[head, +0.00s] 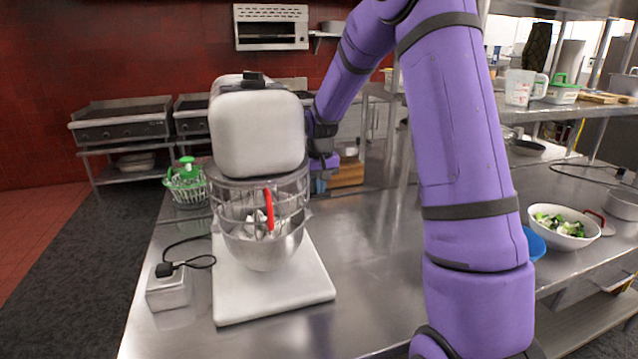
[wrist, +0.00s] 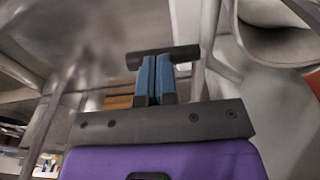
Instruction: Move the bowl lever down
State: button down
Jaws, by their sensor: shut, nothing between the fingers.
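The white stand mixer (head: 258,132) stands on the steel table, with its metal bowl (head: 268,248) under the head. The bowl also shows at the upper right in the wrist view (wrist: 285,45). My gripper (wrist: 156,70) has its two blue fingers together, with nothing held between them. A dark bar (wrist: 140,60), which looks like the bowl lever, lies across the fingertips in the wrist view. I cannot tell whether they touch. In the head view my gripper is beside the mixer's right rear side, its fingertips and the lever not clearly visible.
A grey box with a black plug and cord (head: 168,288) is left of the mixer. A green and white basket (head: 186,186) stands behind it. A white bowl of vegetables (head: 562,228) and a blue bowl (head: 534,244) are at right.

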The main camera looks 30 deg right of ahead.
aim_at(319, 197)
jog(key=shift+f, duration=0.1)
jog(key=shift+s+f+t, duration=0.15)
jog(key=shift+f+t, duration=0.45)
jog(key=shift+f, duration=0.15)
notch_tip(319, 197, down, 3)
jog(key=shift+r+t+h, duration=0.2)
jog(key=shift+t+h, duration=0.3)
jog(key=shift+t, duration=0.3)
jog(key=x, duration=0.4)
jog(key=shift+s+f, duration=0.1)
jog(key=shift+a, duration=0.1)
jog(key=d+v, duration=0.1)
jog(key=v, duration=1)
jog(key=shift+a, duration=0.4)
